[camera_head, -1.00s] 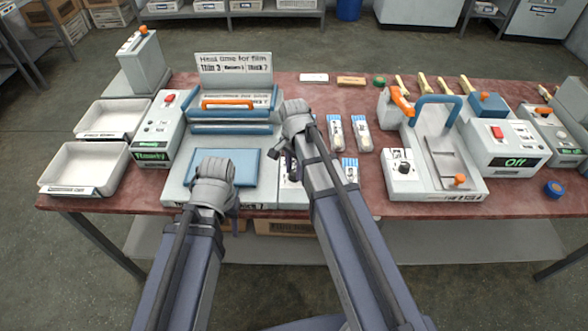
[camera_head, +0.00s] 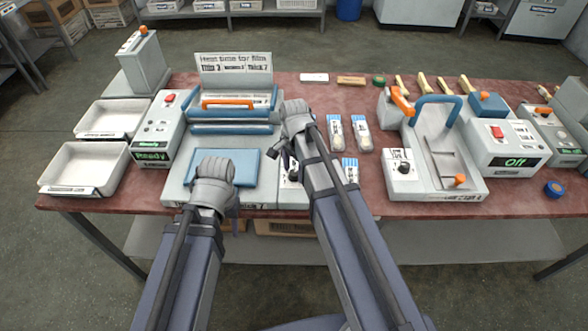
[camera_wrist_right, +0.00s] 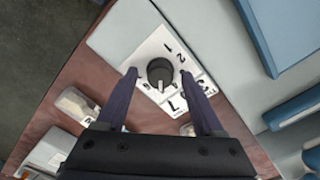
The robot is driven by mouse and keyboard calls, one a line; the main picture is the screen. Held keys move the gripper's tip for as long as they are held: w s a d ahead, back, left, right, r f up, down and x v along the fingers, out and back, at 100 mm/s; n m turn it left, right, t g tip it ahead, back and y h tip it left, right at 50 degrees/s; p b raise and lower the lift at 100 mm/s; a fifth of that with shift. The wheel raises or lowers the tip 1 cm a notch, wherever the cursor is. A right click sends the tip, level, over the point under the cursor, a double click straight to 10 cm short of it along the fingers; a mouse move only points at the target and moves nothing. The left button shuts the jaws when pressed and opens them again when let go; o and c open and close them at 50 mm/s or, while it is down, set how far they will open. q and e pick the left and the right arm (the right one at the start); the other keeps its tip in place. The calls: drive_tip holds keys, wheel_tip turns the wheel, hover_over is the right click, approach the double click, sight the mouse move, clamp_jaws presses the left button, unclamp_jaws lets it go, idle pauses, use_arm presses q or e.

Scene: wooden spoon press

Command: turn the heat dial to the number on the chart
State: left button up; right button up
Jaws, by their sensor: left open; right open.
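The heat dial (camera_wrist_right: 160,72) is a dark round knob on a white plate with numbers around it, 1 and 2 readable. In the wrist view my right gripper (camera_wrist_right: 158,76) is open, its fingers on either side of the dial. I cannot tell whether they touch it. In the head view my right arm partly covers the dial (camera_head: 292,173). The chart (camera_head: 235,66) stands behind the sealing machine; its small print seems to read Thin 3, a blurred middle entry, and Thick 7. My left gripper (camera_head: 236,214) is mostly hidden by its wrist, near the machine's front edge.
A control box (camera_head: 160,130) with a red switch and green "Ready" display stands left of the machine, beside two white trays (camera_head: 84,190). Small packets (camera_head: 337,132) lie right of my right arm. Another press (camera_head: 437,145) with its own dial stands further right.

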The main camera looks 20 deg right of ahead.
sight(294, 172)
drive_tip(key=shift+r, duration=0.1)
wheel_tip(294, 172, up, 8)
drive_tip(key=p, duration=0.8)
drive_tip(key=shift+f, duration=0.2)
drive_tip(key=s+a+n+h, duration=0.1)
drive_tip(key=s+a+n, duration=0.9)
drive_tip(key=s+n, duration=0.4)
drive_tip(key=n, duration=0.2)
drive_tip(key=shift+s+a+n, duration=0.25)
drive_tip(key=shift+s+n, duration=0.05)
drive_tip(key=shift+s, duration=0.05)
